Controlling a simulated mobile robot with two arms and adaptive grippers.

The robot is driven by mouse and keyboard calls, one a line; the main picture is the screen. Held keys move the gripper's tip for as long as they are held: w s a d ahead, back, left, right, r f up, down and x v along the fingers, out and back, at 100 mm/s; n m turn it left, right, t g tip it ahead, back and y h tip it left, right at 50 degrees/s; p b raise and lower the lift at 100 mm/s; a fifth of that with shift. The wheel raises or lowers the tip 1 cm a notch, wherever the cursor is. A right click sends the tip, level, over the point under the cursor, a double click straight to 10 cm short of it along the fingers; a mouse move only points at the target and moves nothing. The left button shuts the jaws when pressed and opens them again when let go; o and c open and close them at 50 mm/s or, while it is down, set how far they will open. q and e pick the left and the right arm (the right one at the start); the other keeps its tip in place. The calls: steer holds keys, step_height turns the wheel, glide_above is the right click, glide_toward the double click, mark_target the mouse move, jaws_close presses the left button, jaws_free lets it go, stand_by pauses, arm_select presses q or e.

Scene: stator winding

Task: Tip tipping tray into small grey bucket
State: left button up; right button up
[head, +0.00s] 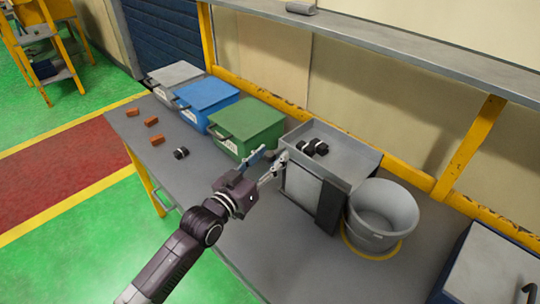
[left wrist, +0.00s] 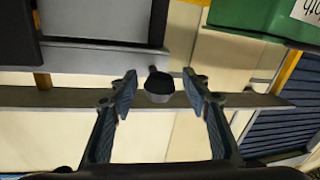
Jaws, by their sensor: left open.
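The tipping tray (head: 350,160) is a shallow grey tray on a box-like stand beside the bucket. Several black and silver parts (head: 313,147) lie in it, toward its back left. The small grey bucket (head: 383,212) stands upright to the right of the stand, inside a yellow ring on the table. My left gripper (head: 269,164) is open, with its fingers close to the tray's left side. I cannot tell whether they touch it. In the left wrist view the open fingers (left wrist: 160,88) hold nothing. My right gripper is not in view.
Grey (head: 175,76), blue (head: 207,99) and green (head: 248,126) lidded boxes stand left of the tray. Orange blocks (head: 151,122) and a black part (head: 181,153) lie at the table's left. A shelf (head: 400,40) overhangs the back. The front table area (head: 290,255) is clear.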

arm_select(q)
steer(key=shift+c, duration=0.2)
jaws_close()
stand_by(0.3)
